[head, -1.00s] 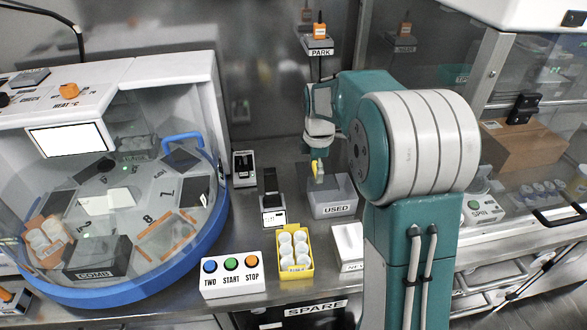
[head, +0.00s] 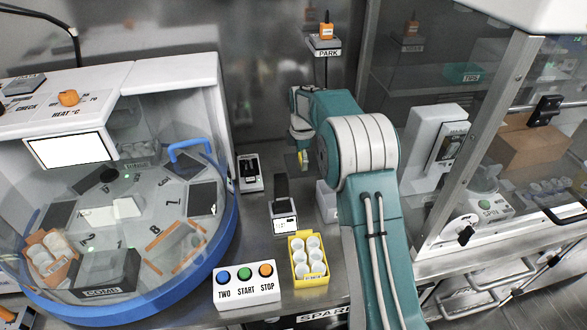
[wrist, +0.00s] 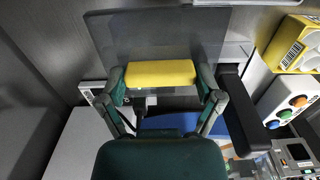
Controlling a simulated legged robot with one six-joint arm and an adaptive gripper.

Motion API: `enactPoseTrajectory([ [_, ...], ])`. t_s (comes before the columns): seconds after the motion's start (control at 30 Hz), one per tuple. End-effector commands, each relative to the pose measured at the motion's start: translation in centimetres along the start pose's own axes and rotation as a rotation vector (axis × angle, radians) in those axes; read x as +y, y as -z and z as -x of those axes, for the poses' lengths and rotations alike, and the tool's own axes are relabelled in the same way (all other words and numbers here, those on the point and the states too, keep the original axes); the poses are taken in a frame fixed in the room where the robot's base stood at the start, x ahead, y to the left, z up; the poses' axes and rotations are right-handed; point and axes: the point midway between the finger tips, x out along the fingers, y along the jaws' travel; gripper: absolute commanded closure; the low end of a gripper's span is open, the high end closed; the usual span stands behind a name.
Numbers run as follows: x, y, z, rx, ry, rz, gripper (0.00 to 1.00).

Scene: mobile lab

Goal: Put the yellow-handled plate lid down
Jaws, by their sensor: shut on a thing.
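My gripper (wrist: 161,84) is shut on the yellow handle (wrist: 160,73) of the plate lid, with one finger at each end of the handle. The lid (wrist: 120,32) is a dark, see-through flat plate in the wrist view. In the head view my gripper (head: 301,146) and the yellow handle (head: 304,157) are small, left of my arm's large joint. The lid (head: 292,163) shows there as a thin dark edge above the steel bench. I cannot see it touching anything.
A dark upright device (head: 281,195) stands just below the lid in the head view. A pale bin (head: 325,203) is partly hidden by my arm. A yellow rack (head: 309,258) of white-capped vials and a button box (head: 247,286) stand in front. The blue-rimmed carousel (head: 228,230) is left.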

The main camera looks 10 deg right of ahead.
Motion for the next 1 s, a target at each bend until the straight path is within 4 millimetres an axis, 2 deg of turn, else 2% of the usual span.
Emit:
enactPoseTrajectory([
  [0.2,3.1,0.5,-1.9,0.0,0.002,0.0,0.52],
  [0.5,6.3,0.9,-5.7,0.0,0.0,-0.001,0.52],
  [0.83,7.6,1.1,-7.3,0.0,0.0,-0.001,0.52],
  [1.0,7.5,1.1,-9.9,0.0,0.002,-0.001,0.52],
])
